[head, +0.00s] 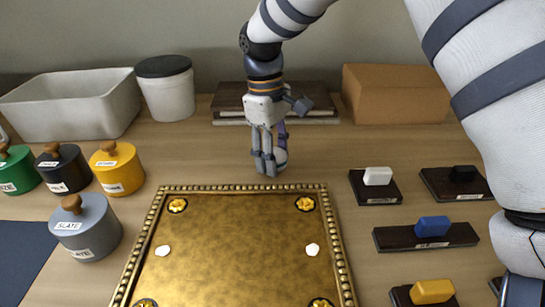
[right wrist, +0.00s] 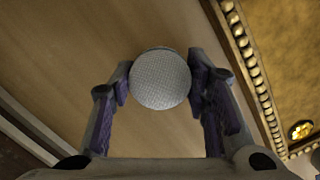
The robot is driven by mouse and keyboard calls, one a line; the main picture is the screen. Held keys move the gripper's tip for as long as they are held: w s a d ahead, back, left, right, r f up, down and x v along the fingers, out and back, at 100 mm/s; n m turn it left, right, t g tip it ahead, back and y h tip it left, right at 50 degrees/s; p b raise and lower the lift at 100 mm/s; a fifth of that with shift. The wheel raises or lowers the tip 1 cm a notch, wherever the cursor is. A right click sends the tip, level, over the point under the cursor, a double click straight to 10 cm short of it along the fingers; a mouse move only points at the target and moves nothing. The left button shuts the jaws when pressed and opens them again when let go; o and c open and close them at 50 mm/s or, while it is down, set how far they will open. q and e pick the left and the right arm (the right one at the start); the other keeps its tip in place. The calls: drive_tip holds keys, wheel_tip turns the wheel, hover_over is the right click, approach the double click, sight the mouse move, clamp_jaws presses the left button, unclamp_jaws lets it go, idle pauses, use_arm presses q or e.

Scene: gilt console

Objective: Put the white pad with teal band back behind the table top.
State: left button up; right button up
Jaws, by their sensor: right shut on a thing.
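The white pad (right wrist: 160,80) shows in the right wrist view as a round, pale grey, textured face between my two fingers. Its teal band cannot be made out. My right gripper (right wrist: 160,88) is shut on it. In the head view my right gripper (head: 268,166) points down just behind the far edge of the gilt table top (head: 235,235). The pad (head: 281,157) shows there partly, mostly hidden by the fingers. Whether it touches the wood beneath cannot be told. My left gripper is not in view.
A dark book stack (head: 228,100) stands behind my gripper, with a brown box (head: 397,92) to its right. A white tub (head: 166,90) and grey bin (head: 70,105) stand back left. Lidded pots, including a yellow one (head: 117,170), are left; coloured blocks on dark plinths are right.

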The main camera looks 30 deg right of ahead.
drive_tip(key=shift+f, duration=0.55)
drive_tip(key=shift+r, duration=0.1)
drive_tip(key=o, duration=1.1)
drive_tip(key=r, duration=0.4)
drive_tip(key=w+r, duration=0.1)
drive_tip(key=r, duration=0.7)
drive_tip(key=shift+w+a, duration=0.15)
drive_tip(key=shift+a, duration=0.15)
drive_tip(key=shift+f, duration=0.1)
